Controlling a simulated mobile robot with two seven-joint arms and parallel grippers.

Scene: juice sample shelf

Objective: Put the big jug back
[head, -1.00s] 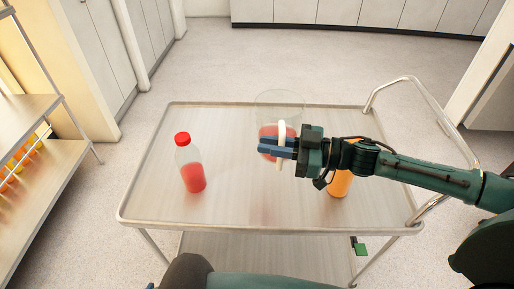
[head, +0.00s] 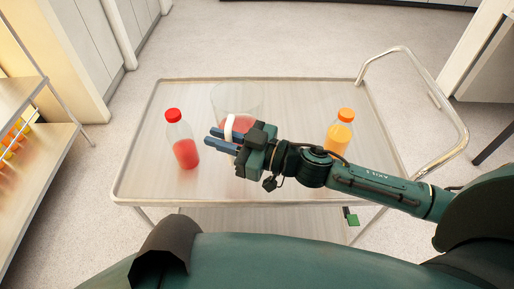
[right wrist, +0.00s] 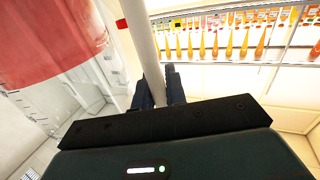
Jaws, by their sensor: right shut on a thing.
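The big jug (head: 237,102) is clear with red juice low inside and a white handle (head: 229,129). In the head view it is at the middle of the steel cart. My right gripper (head: 216,138) is shut on the handle, its blue fingers either side of it. The gripper hides part of the jug, and I cannot tell whether its base touches the cart. In the right wrist view, the jug's red juice (right wrist: 50,42) shows at upper left and the pale handle (right wrist: 142,42) runs between the fingers (right wrist: 160,90). My left gripper is not in view.
On the cart (head: 300,190), a red-capped bottle of red juice (head: 185,150) stands left of the jug and an orange bottle (head: 341,132) stands right. A shelf rack (head: 45,145) with several orange bottles is at far left. Open floor lies between.

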